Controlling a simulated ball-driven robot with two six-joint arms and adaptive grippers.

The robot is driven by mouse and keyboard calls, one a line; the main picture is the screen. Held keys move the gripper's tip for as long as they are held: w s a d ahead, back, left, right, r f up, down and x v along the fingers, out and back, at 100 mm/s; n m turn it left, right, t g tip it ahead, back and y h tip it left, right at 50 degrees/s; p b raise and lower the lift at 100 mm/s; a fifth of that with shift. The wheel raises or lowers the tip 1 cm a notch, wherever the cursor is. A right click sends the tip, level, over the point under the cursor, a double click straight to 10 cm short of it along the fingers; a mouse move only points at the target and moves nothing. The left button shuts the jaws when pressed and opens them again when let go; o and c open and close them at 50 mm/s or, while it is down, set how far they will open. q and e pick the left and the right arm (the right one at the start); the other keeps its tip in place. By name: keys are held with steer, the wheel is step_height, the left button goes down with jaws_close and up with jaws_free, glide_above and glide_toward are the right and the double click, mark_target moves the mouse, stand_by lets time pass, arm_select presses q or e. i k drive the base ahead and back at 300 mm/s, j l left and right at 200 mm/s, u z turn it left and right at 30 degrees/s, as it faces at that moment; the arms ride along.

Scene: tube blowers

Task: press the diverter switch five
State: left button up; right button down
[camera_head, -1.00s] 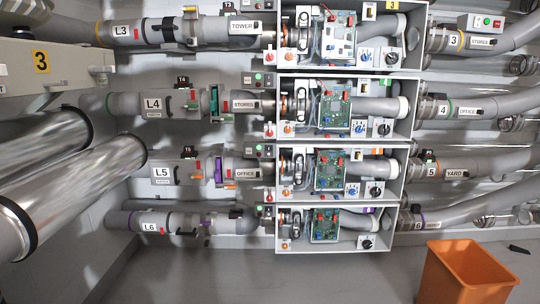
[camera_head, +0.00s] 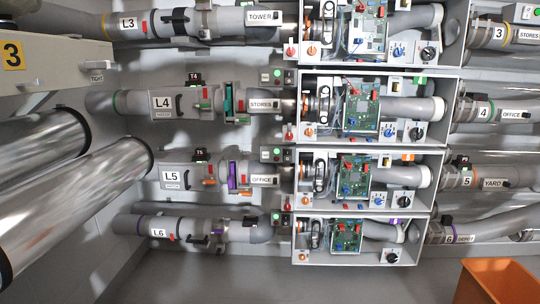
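The fifth line, marked L5 (camera_head: 171,177), is a grey pipe running across the wall with a purple ring, an OFFICE label (camera_head: 262,180) and a small black T5 tag (camera_head: 200,154) above it. A control box (camera_head: 276,155) with a green button sits above the OFFICE label. The line enters an open white cabinet (camera_head: 430,203) holding a green circuit board (camera_head: 354,177), a blue knob (camera_head: 377,201) and a black knob (camera_head: 404,201). Beyond it is a pipe marked 5 and YARD (camera_head: 492,183). I cannot tell which part is the diverter switch. Neither gripper is in view.
Similar lines L3 (camera_head: 127,24) and L4 (camera_head: 162,103) run above, and L6 (camera_head: 157,233) below. Large shiny pipes (camera_head: 70,210) fill the left side. An orange bin (camera_head: 497,283) stands at bottom right. The floor (camera_head: 210,285) below the lines looks clear.

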mark_target(288, 153)
steer(key=i+l+u, duration=0.15)
steer(key=i+u, duration=0.15)
steer(key=i, duration=0.2)
steer(key=i+l+u, duration=0.25)
steer(key=i, duration=0.25)
steer(key=i+l+u, duration=0.3)
steer(key=i+l, duration=0.15)
